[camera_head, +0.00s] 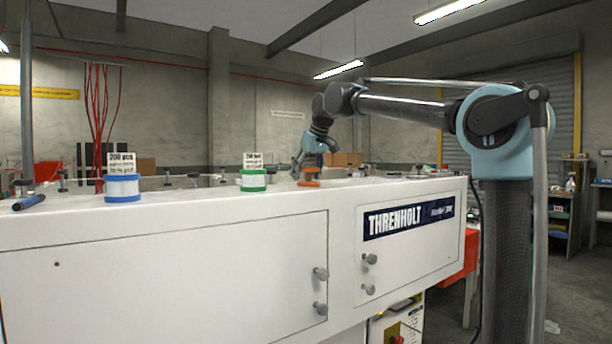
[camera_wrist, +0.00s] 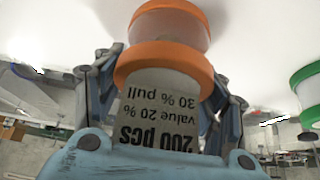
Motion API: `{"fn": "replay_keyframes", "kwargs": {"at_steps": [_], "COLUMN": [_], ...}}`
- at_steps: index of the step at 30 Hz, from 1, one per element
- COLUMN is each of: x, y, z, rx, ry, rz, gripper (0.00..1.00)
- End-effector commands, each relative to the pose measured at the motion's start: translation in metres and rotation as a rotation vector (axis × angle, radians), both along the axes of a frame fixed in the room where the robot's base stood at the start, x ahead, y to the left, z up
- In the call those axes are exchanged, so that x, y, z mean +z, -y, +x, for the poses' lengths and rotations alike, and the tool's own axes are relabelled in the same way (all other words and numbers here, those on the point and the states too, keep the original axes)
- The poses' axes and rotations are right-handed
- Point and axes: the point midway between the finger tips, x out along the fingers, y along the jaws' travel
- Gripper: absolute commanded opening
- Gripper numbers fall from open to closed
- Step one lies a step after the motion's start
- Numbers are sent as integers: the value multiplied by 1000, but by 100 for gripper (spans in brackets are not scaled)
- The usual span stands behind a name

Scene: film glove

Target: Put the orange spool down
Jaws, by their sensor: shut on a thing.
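The orange spool (camera_head: 309,183) is at the top of the white Threnholt cabinet, right of the green spool. In the wrist view the orange spool (camera_wrist: 165,62) shows large, with orange rims and a "200 pcs" card that reads upside down. My gripper (camera_head: 312,160) comes down from above and is shut on the orange spool. In the wrist view its fingers lie on both sides of the spool. The gripper hides part of the spool in the head view. I cannot tell whether the spool's base touches the cabinet top.
The white cabinet top (camera_head: 210,197) carries a green spool (camera_head: 253,180) and a blue spool (camera_head: 122,188), each with a card. The green spool (camera_wrist: 307,85) also shows at the wrist view's right edge. A blue tool (camera_head: 28,202) lies far left. Several small dark fittings line the back.

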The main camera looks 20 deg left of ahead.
Motion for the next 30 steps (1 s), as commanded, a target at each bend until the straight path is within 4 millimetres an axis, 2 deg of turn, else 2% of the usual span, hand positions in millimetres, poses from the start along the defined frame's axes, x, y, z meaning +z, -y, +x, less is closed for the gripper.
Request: {"fn": "replay_keyframes", "kwargs": {"at_steps": [3, 4, 6, 20, 25, 30], "x": [-1, -1, -1, 3, 21, 50], "y": [0, 0, 0, 2, 11, 23], "z": [0, 0, 0, 0, -7, -17], "rx": [0, 0, 0, -2, -2, -2], "ry": [0, 0, 0, 0, 0, 0], "rz": [0, 0, 0, 0, 0, 0], "gripper": [33, 72, 85, 85, 85, 85]}}
